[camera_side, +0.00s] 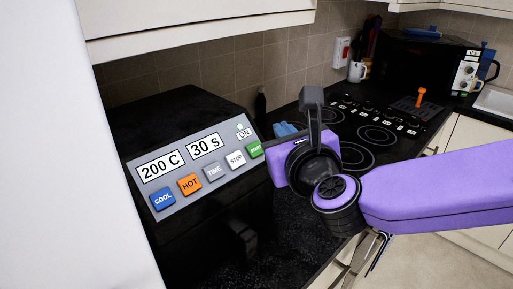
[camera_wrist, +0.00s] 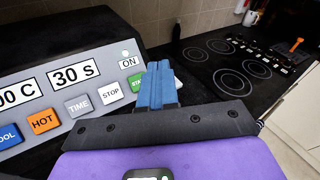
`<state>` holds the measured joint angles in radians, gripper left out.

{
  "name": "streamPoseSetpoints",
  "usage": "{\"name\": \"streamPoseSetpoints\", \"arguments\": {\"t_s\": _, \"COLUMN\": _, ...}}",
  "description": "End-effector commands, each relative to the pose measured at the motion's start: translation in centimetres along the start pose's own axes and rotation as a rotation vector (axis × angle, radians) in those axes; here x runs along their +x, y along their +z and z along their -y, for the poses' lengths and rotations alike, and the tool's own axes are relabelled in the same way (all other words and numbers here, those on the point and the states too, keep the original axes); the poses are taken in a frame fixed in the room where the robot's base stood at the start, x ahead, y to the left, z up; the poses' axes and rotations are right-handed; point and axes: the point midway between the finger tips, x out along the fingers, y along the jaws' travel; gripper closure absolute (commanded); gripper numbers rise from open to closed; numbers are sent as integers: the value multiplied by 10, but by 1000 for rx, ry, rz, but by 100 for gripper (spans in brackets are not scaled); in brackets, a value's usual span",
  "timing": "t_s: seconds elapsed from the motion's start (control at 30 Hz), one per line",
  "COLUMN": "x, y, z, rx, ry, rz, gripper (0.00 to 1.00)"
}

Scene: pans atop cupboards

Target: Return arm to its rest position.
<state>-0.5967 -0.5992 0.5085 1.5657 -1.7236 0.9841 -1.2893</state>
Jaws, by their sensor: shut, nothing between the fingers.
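My gripper (camera_wrist: 157,72) shows in the wrist view as two blue fingers pressed together, with nothing between them. In the side view its blue fingertips (camera_side: 285,129) are just right of the black appliance (camera_side: 185,106), partly hidden behind my purple wrist. The appliance's grey panel reads 200 C, 30 S and ON. The green START button (camera_side: 255,150) is the panel button nearest my gripper. In the wrist view the fingers overlap the right part of START (camera_wrist: 136,85). I cannot tell whether they touch it. My purple arm reaches in from the right.
A black hob (camera_side: 375,134) lies behind my gripper, with an orange-handled object (camera_side: 421,97) beyond it. A white mug (camera_side: 357,71) and a dark microwave (camera_side: 415,65) stand at the back. Wall cupboards (camera_side: 190,25) overhang the counter. The floor at right is clear.

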Motion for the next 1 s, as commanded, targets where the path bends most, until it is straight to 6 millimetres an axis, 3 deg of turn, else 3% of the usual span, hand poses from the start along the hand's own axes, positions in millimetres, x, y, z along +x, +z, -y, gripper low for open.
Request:
{"name": "streamPoseSetpoints", "arguments": {"t_s": 0.67, "x": 0, "y": -2, "z": 4, "rx": 16, "ry": -3, "rz": -10, "gripper": 100}}
{"name": "streamPoseSetpoints", "arguments": {"t_s": 0.77, "x": -1, "y": -11, "z": 21, "rx": 86, "ry": -20, "rz": -58, "gripper": 100}}
{"name": "streamPoseSetpoints", "arguments": {"t_s": 1.0, "x": -27, "y": -70, "z": 111, "rx": 499, "ry": -154, "rz": -320, "gripper": 100}}
